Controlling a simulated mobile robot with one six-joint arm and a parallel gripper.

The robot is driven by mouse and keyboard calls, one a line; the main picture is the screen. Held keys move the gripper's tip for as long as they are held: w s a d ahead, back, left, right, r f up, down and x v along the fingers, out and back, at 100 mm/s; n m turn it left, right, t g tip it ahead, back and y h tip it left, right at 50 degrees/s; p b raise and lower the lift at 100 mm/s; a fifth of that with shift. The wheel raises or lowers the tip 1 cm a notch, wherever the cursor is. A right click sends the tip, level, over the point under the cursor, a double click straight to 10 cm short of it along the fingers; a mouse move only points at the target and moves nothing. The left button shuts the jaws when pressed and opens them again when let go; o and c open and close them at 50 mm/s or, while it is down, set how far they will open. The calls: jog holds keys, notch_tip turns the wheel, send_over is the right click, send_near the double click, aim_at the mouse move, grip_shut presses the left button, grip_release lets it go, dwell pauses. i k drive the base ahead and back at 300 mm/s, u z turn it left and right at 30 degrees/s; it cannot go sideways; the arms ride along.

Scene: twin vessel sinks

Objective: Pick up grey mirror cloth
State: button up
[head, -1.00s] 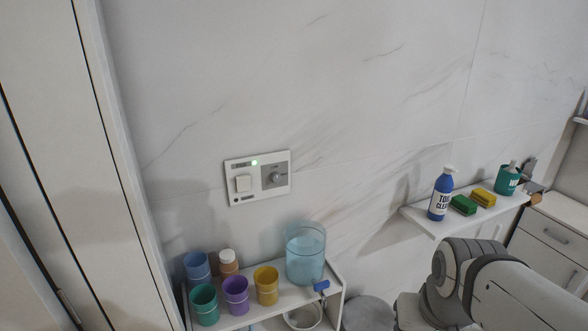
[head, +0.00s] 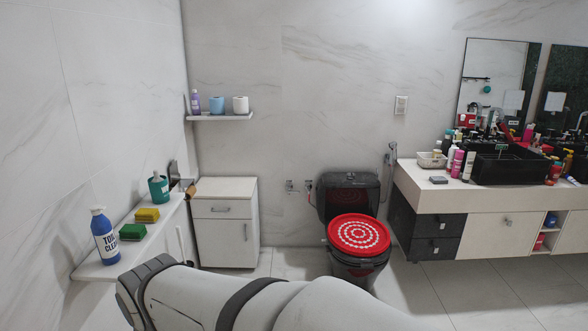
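A small flat grey item (head: 438,180) lies on the left end of the vanity counter (head: 428,200), in front of a white basket; it may be the grey mirror cloth, but it is too small to be sure. My arm crosses the bottom of the head view, well away from the counter. My gripper is not in the picture, so I cannot see whether it holds anything.
A black sink (head: 497,168) with several bottles around it stands on the counter beside the white basket (head: 432,160). A black toilet with a red lid (head: 358,235) stands left of the vanity. A wall shelf (head: 90,268) with a cleaner bottle (head: 104,238) and sponges is close on the left.

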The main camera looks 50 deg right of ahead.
aim_at(435, 179)
jog(key=z, duration=2.6)
